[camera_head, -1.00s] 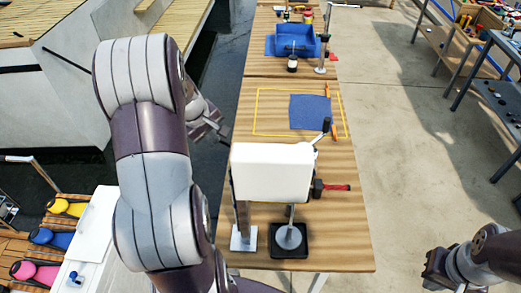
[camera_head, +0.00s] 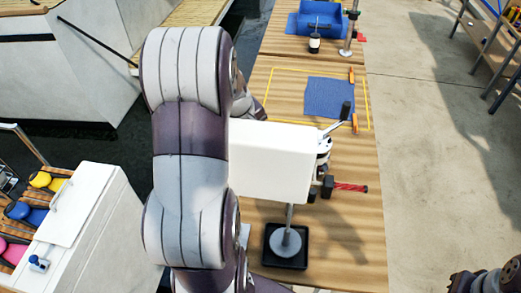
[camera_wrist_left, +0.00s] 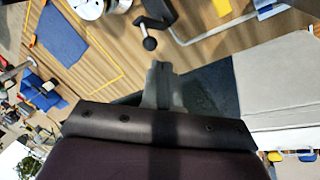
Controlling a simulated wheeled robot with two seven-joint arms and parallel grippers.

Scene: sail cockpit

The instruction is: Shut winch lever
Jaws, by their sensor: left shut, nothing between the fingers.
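A metal lever with a black grip (camera_head: 335,122) sticks up and to the right, beyond the right end of a white panel (camera_head: 272,160) in the head view. Silver metal parts show at its foot; the panel hides the rest of the winch. In the left wrist view a round silver part (camera_wrist_left: 86,8) and a black arm with a ball end (camera_wrist_left: 150,42) show at the top; I cannot tell if these are the lever. My left gripper (camera_wrist_left: 160,72) is shut and empty, apart from the black ball in that view. My right gripper (camera_head: 470,283) is at the bottom right corner, its jaws unclear.
The white panel stands by a pole with a black base (camera_head: 288,246). A red-handled tool (camera_head: 348,187) lies to its right. The wooden table (camera_head: 350,245) is bare at front right.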

